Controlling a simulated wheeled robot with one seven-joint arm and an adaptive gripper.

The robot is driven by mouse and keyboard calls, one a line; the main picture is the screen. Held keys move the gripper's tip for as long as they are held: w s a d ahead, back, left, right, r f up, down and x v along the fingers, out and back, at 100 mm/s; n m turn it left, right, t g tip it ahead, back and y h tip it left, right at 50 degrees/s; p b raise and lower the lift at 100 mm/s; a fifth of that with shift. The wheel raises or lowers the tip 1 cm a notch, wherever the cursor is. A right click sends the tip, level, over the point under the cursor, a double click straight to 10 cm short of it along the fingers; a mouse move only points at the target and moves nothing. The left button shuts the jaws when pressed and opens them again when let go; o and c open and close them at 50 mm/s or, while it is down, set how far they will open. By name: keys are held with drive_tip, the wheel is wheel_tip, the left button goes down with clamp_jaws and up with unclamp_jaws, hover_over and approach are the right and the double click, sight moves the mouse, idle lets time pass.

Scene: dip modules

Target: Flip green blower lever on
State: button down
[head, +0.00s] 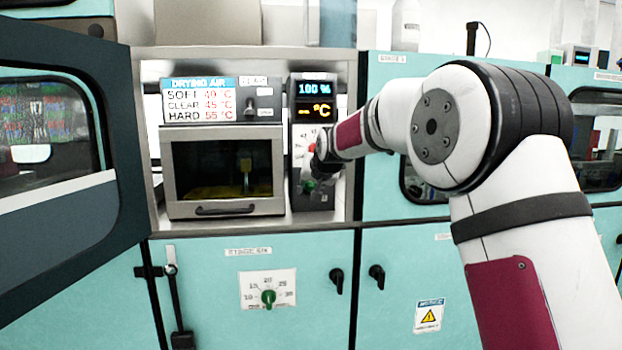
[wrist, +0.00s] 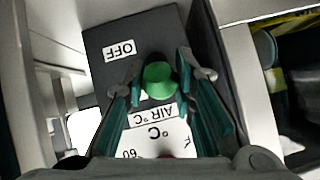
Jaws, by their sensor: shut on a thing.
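The green blower lever (wrist: 160,79) shows as a round green knob on the dark control panel (wrist: 110,38) in the wrist view. It lies between the two teal fingers of my gripper (wrist: 161,86), which is shut on it. An OFF label (wrist: 120,50) is beside the knob and appears upside down. In the head view my gripper (head: 314,175) is at the low part of the panel (head: 313,203), and a small green spot of the lever (head: 309,186) shows there.
A drying oven (head: 224,168) with a shut glass door stands left of the panel. A dark open cabinet door (head: 70,210) is at far left. A green dial (head: 268,298) is on the teal cabinet below.

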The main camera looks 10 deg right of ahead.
drive_tip(key=shift+w+r+g+p, duration=0.1)
drive_tip(key=shift+r+g+p, duration=0.1)
drive_tip(key=shift+g+p, duration=0.3)
drive_tip(key=c, duration=1.3)
unclamp_jaws()
drive_tip(key=v, duration=1.2)
